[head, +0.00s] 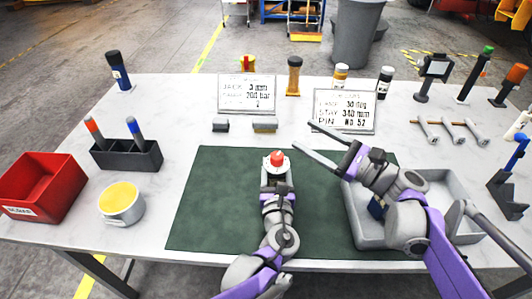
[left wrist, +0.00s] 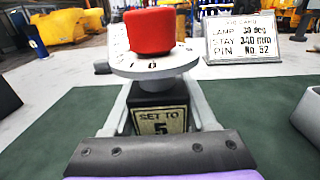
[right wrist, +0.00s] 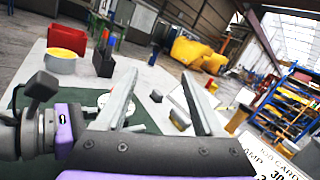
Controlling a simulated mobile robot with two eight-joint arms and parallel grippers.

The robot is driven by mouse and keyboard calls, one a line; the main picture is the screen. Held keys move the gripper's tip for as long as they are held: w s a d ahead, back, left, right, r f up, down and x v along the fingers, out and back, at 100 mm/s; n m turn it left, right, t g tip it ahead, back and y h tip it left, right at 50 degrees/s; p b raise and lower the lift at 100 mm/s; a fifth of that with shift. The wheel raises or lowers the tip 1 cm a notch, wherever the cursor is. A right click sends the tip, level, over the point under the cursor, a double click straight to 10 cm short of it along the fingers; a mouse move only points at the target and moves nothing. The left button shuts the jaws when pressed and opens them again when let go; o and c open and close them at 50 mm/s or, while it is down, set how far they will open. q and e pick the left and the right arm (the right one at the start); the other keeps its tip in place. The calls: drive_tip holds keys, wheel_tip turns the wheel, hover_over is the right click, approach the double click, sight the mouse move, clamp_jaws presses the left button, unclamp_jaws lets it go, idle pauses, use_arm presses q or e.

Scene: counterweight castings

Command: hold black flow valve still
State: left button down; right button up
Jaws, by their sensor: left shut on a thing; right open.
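The black flow valve (left wrist: 160,112) has a dark body with a "SET TO 5" label, a white dial plate with numerals and a red knob (left wrist: 149,32) on top. It stands upright on the green mat (head: 215,205); its red knob also shows in the head view (head: 277,158). My left gripper (head: 277,184) is shut on the valve body, one finger on each side, below the dial. My right gripper (head: 302,136) is open and empty, above and to the right of the valve. Its spread fingers also show in the right wrist view (right wrist: 160,75).
Two cards (head: 247,92) (head: 345,110) stand behind the mat. A grey tray (head: 354,222) lies at the right, partly hidden by my right arm. A red bin (head: 40,190), yellow-topped cup (head: 121,203) and dark holder (head: 127,157) stand left. Bare tabletop lies left of the mat.

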sight(277, 159)
drive_tip(key=s+f+m+g, duration=0.2)
drive_tip(key=s+f+m, duration=0.15)
drive_tip(key=f, duration=0.35)
drive_tip(key=shift+n+h, duration=0.35)
drive_tip(key=shift+h, duration=0.05)
drive_tip(key=x, duration=1.1)
drive_tip(key=shift+s+a+r, duration=0.15)
drive_tip(key=shift+a+r, duration=0.1)
drive_tip(key=shift+r, duration=0.05)
clamp_jaws()
